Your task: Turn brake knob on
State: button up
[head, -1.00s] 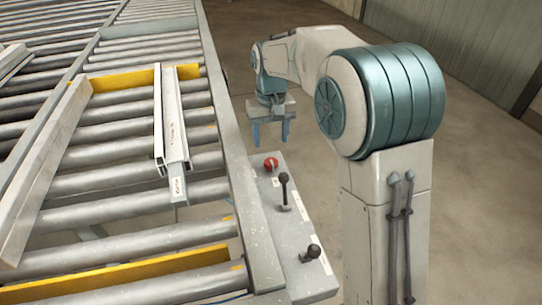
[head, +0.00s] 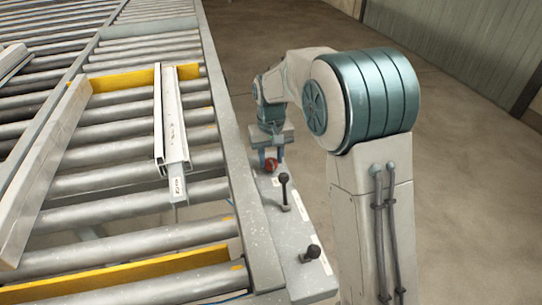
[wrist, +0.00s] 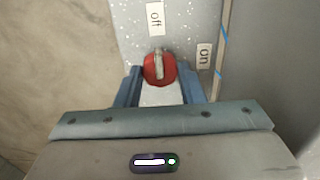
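The brake knob (wrist: 168,72) is round and red with a pale pointer bar across it. In the wrist view the bar points up at the "off" label (wrist: 156,17); the "on" label (wrist: 204,56) is to its right. My gripper (wrist: 160,78) has its two blue fingers apart, one on each side of the knob's lower part. I cannot tell whether they touch it. In the head view the knob (head: 270,164) shows between the fingers of my gripper (head: 271,163), at the far end of the control panel.
The grey control panel (head: 288,233) runs along the roller table's side rail (head: 238,165). Two black-knobbed levers, one middle (head: 284,180) and one near (head: 313,252), stand on it. Metal profiles (head: 172,122) lie on the rollers. Floor at right is open.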

aim_at(271, 160)
jog(key=shift+m, duration=0.4)
jog(key=m, duration=0.4)
jog(key=shift+r+p, duration=0.1)
jog(key=shift+p, duration=0.25)
jog(key=m, duration=0.4)
jog(key=shift+m+p, duration=0.3)
jog(key=shift+p, duration=0.05)
jog(key=m+p, duration=0.1)
jog(key=m, duration=0.3)
jog(key=shift+m+p, duration=0.55)
jog(key=shift+m, duration=1.65)
jog(key=o, duration=1)
notch_tip(271, 160, up, 14)
